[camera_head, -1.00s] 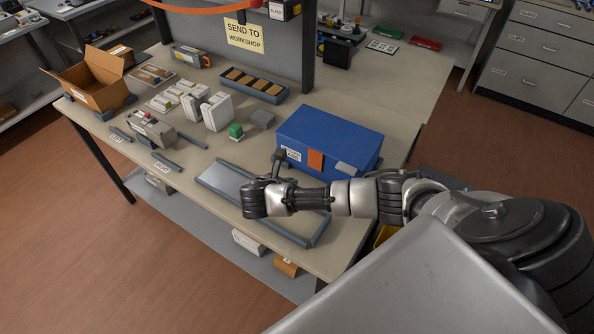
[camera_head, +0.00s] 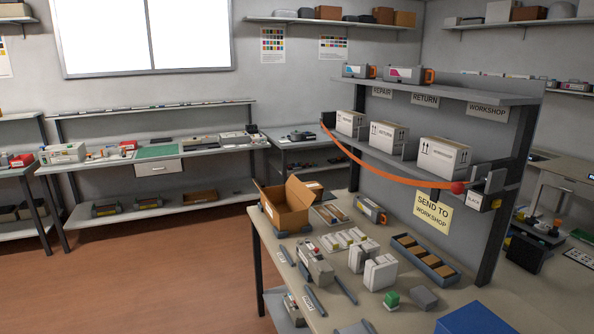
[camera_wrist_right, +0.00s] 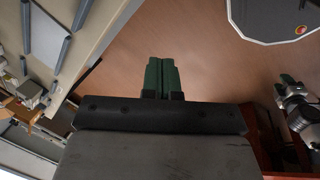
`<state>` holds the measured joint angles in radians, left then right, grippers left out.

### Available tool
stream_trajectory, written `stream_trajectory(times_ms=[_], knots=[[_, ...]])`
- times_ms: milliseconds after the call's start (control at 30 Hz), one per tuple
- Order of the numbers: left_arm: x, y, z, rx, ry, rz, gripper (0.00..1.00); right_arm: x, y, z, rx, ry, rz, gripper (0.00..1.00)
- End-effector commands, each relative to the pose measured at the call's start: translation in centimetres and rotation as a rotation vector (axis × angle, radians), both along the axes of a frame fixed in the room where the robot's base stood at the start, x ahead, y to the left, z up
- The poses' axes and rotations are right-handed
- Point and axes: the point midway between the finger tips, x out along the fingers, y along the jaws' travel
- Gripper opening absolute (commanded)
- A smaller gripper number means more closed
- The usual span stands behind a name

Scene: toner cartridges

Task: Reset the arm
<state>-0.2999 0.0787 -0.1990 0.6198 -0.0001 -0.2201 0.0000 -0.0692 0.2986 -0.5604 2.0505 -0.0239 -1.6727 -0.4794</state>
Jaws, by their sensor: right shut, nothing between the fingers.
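My right gripper (camera_wrist_right: 160,78) shows in the right wrist view. Its two green fingers are together with nothing between them, and it hangs over the brown floor, to the right of the bench edge. At the right edge of that view is a dark and silver arm end with green tips, which looks like my left gripper (camera_wrist_right: 288,82); it is too small to tell if it is open. Neither arm shows in the head view. The workbench (camera_head: 345,285) holds an open cardboard box (camera_head: 287,207), white cartons (camera_head: 380,272) and a grey device (camera_head: 314,262).
A blue box (camera_head: 475,320) is cut off at the bottom of the head view. An orange strap (camera_head: 385,172) hangs across the shelf rack holding cartons. A divided tray (camera_head: 425,258) sits below it. Open floor (camera_head: 160,275) lies left of the bench.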

Motion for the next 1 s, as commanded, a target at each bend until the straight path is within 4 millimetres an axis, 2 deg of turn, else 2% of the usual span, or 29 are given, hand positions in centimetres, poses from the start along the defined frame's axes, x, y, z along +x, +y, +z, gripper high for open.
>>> stream_trajectory(times_ms=[33, 200, 667, 1000], knots=[[0.0, -0.1, 0.0, -0.001, 0.0, 0.0, 0.43, -1.6, 0.0, 0.5, 0.078, -0.002, -0.105, 0.0], [-0.1, -0.1, 0.0, -0.001, 0.001, 0.0, 0.43, -4.6, -1.4, 2.2, 0.226, -0.027, -0.381, 0.0], [-0.1, -0.1, 0.0, -0.001, 0.001, -0.001, 0.43, -10.3, -6.1, 5.6, 0.376, -0.085, -0.874, 0.0], [-0.1, 0.0, -0.9, -0.001, 0.001, -0.002, 0.43, -8.5, -5.7, -2.6, 0.36, -0.055, -0.865, 0.0]])
